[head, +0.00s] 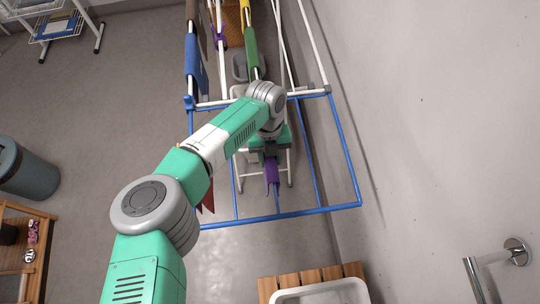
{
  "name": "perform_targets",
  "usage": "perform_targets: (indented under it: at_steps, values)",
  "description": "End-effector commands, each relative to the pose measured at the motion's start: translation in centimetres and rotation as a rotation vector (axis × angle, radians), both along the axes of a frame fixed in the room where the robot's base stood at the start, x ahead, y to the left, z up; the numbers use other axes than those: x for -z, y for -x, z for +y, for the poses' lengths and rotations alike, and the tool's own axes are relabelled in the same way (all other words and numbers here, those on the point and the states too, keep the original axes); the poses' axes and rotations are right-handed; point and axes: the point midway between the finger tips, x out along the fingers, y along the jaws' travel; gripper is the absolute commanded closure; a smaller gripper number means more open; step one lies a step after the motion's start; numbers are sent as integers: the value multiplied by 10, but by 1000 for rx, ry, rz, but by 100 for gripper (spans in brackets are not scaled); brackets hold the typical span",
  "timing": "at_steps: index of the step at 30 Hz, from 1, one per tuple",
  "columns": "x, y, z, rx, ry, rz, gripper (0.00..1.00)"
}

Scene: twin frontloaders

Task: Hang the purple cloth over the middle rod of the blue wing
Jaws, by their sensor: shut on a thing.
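The purple cloth (271,176) hangs below my gripper (270,156), which is shut on its upper end. The blue wing (344,142) is a blue frame with rods running from near to far, attached to the white drying rack. The cloth is in line with the wing's middle rod (278,205), whose near end shows just below it. I cannot tell whether the cloth touches or straddles this rod. My arm and gripper hide the rod's far part.
A dark red cloth (208,198) is partly hidden by my arm at the wing's left. Blue (192,58) and green (251,52) cloths hang on the white rack behind. The wall (430,120) is close on the right. A white basin (322,293) stands at the front.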

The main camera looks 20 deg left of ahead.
Motion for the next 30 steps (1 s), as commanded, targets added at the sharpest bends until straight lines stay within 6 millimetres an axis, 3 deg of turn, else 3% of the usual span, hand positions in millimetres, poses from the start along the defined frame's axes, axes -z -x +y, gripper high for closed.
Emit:
perform_targets:
  at_steps: [1,2,6,14,24,30]
  values:
    - [0,0,0,0,0,0,100]
    - [0,0,0,0,0,0,65]
    - [0,0,0,0,0,0,42]
    - [-2,-1,0,0,-1,-1,42]
    - [-58,-16,10,0,-1,-3,42]
    - [-75,-19,12,0,1,-1,42]
